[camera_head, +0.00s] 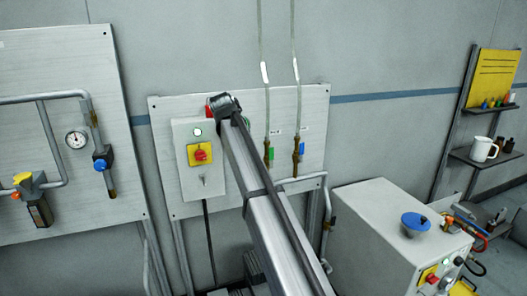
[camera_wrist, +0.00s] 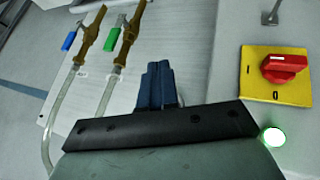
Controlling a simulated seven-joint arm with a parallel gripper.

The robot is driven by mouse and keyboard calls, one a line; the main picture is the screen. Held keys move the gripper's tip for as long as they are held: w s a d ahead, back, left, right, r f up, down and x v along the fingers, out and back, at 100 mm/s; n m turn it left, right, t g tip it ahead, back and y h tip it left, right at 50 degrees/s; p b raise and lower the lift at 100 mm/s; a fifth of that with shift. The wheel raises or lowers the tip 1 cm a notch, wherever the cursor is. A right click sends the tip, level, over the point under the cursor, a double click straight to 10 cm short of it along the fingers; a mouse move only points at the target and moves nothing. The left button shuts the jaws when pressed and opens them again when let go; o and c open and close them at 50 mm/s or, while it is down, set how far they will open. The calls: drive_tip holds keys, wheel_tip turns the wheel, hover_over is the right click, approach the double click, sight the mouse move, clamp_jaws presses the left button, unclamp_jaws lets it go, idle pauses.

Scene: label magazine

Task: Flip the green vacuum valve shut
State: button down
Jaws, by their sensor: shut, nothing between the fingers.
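The green vacuum valve handle (camera_head: 270,155) is on the left of two brass valves on the wall panel, just right of my arm in the head view. It also shows upper left in the wrist view (camera_wrist: 111,40), lying roughly along its brass body and clear hose. My gripper (camera_wrist: 157,84) is shut and empty, in front of the panel, between the valves and the switch box. Its fingertips are apart from the green handle. In the head view my arm hides the fingers.
A similar blue-handled valve (camera_head: 301,145) sits close beside the green one; it also shows in the wrist view (camera_wrist: 69,41). A grey switch box (camera_head: 187,182) with a red knob on yellow stands left of my arm. A grey cabinet (camera_head: 365,225) is at lower right.

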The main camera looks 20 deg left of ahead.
sight(271, 154)
drive_tip(key=shift+w+d+r+m+h, duration=0.2)
drive_tip(key=shift+w+d+h, duration=0.1)
drive_tip(key=shift+w+h, duration=0.25)
drive_tip(key=shift+w+d+r+m+h, duration=0.1)
drive_tip(key=shift+w+d+r+h, duration=0.15)
drive_tip(key=shift+w+h, duration=0.25)
drive_tip(key=shift+w+f, duration=0.1)
drive_tip(key=w+d+f, duration=0.3)
drive_tip(key=w+f, duration=0.5)
drive_tip(key=shift+w+d, duration=0.25)
drive_tip(key=shift+w, duration=0.1)
drive_tip(key=shift+w, duration=0.1)
drive_tip(key=shift+w+d+r+g+y, duration=0.1)
drive_tip(key=shift+d+r+g+y, duration=0.05)
drive_tip(key=shift+g+y, duration=0.15)
